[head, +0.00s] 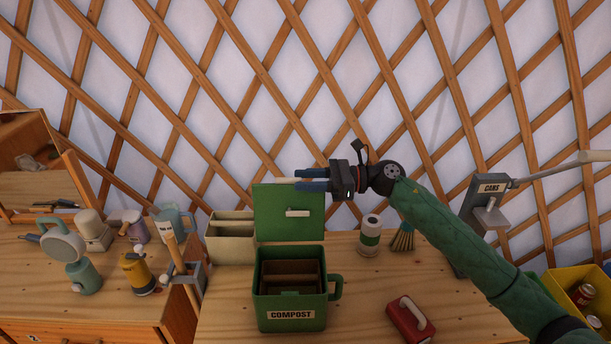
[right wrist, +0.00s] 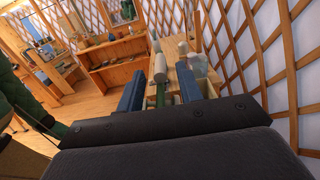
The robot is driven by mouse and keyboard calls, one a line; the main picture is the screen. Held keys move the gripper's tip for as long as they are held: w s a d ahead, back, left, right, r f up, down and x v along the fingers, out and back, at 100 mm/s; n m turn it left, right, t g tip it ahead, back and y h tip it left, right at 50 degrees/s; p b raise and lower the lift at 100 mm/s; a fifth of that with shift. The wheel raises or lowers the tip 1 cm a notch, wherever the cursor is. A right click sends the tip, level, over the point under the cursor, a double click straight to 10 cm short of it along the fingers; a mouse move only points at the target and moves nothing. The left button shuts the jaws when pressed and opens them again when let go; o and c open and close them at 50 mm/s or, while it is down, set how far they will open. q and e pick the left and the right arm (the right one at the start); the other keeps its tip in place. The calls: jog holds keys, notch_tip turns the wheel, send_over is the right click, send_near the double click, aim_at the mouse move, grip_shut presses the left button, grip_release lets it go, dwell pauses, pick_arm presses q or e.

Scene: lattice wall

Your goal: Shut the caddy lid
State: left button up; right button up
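The green caddy (head: 290,309), labelled COMPOST, stands on the wooden bench. Its green lid (head: 275,225) stands up open at the back, with a pale handle (head: 297,212) on the side facing me. Brown dividers show inside the caddy. My right gripper (head: 299,180) is at the lid's top edge, its blue fingers pointing left. In the right wrist view the fingers (right wrist: 160,92) are apart, with a narrow green strip between them that looks like the lid's edge. Whether they touch the lid is unclear. My left gripper is out of view.
A cream bin (head: 231,243) stands behind left of the caddy. A can crusher (head: 487,205) is further right.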

jog(key=shift+a, duration=0.2)
jog(key=shift+c, duration=0.5)
grip_shut()
jog(key=shift+f, duration=0.1)
